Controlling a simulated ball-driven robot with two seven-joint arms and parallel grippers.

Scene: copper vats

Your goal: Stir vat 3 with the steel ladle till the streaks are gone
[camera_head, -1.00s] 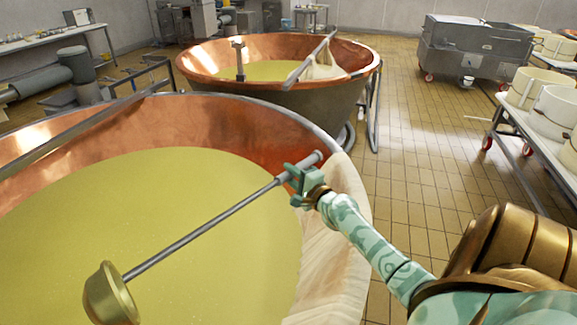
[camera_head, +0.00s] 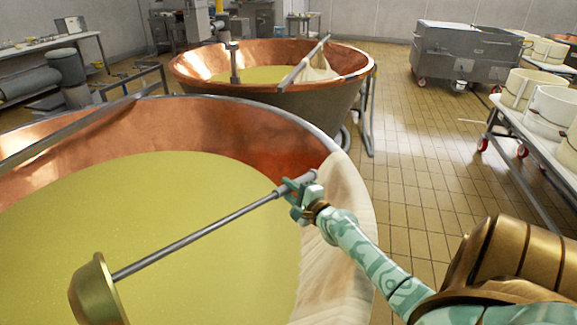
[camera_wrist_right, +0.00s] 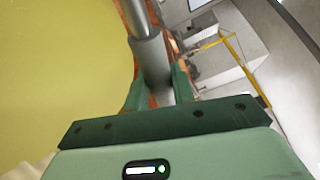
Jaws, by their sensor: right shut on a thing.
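The near copper vat (camera_head: 230,125) holds a smooth yellow-green liquid (camera_head: 190,210); no streaks show on its visible surface. I cannot read a number on it. My right gripper (camera_head: 297,190) is shut on the steel ladle's handle (camera_head: 205,232) near its upper end, by the vat's right rim. The ladle slants down to the left. Its brass-coloured bowl (camera_head: 97,292) is over or at the liquid; I cannot tell whether it touches. In the right wrist view the handle (camera_wrist_right: 153,62) runs between the fingers. My left gripper is not in view.
A pale cloth (camera_head: 345,225) hangs over the vat's right rim beside my right arm. A second copper vat (camera_head: 310,97) stands behind. A table with white moulds (camera_head: 550,108) stands at right, and a grey wheeled tub (camera_head: 465,55) behind. Tiled floor between is clear.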

